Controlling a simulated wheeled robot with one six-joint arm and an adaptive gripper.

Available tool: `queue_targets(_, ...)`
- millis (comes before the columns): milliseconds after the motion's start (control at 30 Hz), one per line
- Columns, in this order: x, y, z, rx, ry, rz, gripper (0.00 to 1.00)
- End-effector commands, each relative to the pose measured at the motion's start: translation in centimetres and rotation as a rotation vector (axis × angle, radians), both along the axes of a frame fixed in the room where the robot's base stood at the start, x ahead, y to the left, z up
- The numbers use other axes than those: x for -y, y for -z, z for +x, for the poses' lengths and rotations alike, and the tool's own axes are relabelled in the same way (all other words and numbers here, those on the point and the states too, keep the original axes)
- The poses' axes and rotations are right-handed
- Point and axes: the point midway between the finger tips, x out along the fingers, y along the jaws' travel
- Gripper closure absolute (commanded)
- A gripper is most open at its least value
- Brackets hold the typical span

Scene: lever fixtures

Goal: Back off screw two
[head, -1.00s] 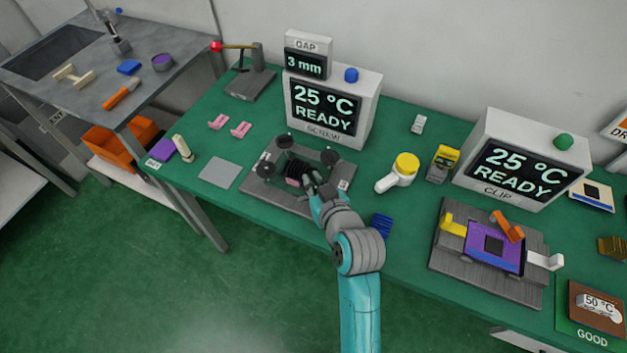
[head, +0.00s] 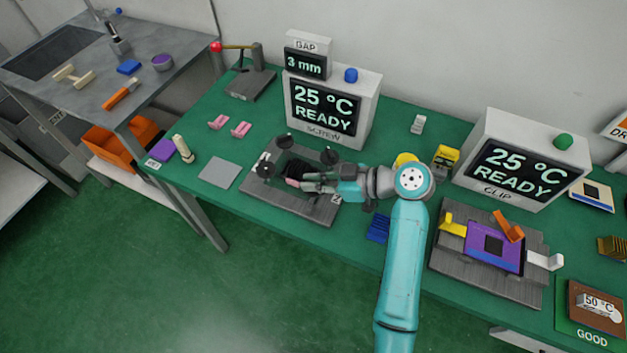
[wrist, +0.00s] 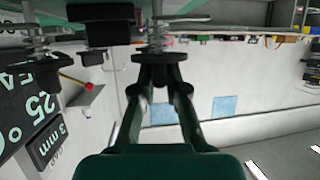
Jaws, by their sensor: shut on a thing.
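The screw fixture (head: 262,196) is a grey plate with black round knobs on spring-loaded screws, standing in front of the SCREW display (head: 325,108). Knobs show at the back (head: 284,140), the right (head: 329,156) and the left (head: 265,170). A dark block with a pink part (head: 292,182) sits among them. My gripper (head: 306,186) reaches in from the right at the near side. In the wrist view my gripper (wrist: 160,75) is shut on a black knob (wrist: 159,57), with a spring beyond it. I cannot read which number this screw bears. The GAP display (head: 306,64) reads 3 mm.
The SCREW display reads 25 °C READY. A yellow-topped white tool (head: 405,160) stands close behind my wrist, partly hidden. A blue ribbed block (head: 378,228) lies near my arm. The clip fixture (head: 470,272) is to the right. A grey pad (head: 219,173) lies left.

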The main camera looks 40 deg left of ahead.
Motion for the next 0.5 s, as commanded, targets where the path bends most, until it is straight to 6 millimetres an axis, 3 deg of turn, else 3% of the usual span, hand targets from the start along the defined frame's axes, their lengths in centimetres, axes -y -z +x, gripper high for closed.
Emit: queue_targets(500, 0.0, 0.25, -0.02, -0.003, -0.328, -0.006, 1.0)
